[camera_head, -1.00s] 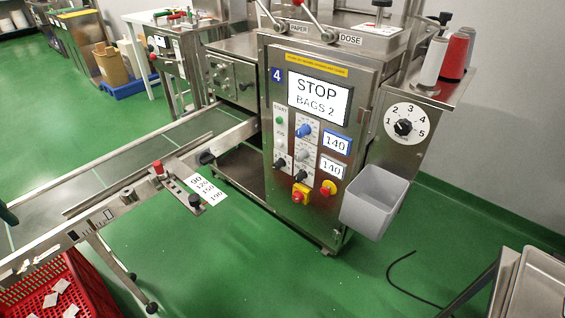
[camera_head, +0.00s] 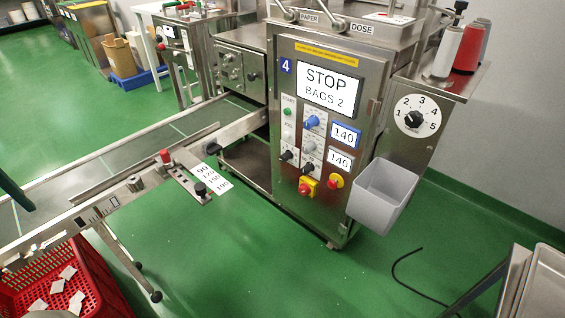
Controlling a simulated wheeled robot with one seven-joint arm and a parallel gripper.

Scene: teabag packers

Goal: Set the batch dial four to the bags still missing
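Machine four, a steel cabinet with a blue "4" plate (camera_head: 286,66), stands right of the middle. Its screen (camera_head: 328,90) reads "STOP" and "BAGS 2". The batch dial (camera_head: 415,101) is a white disc numbered 1 to 5 on the steel side panel right of the cabinet front. Its black knob (camera_head: 413,119) sits at the disc's centre; the picture is too small to tell for certain which number it points at. My gripper is not in view, and nothing touches the dial.
A grey bin (camera_head: 385,193) hangs below the dial, and thread spools (camera_head: 447,52) stand on a shelf above it. A conveyor (camera_head: 90,165) runs to the left. A red crate (camera_head: 60,275) holds white bags. Green floor lies open in front; a black cable (camera_head: 420,285) lies right.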

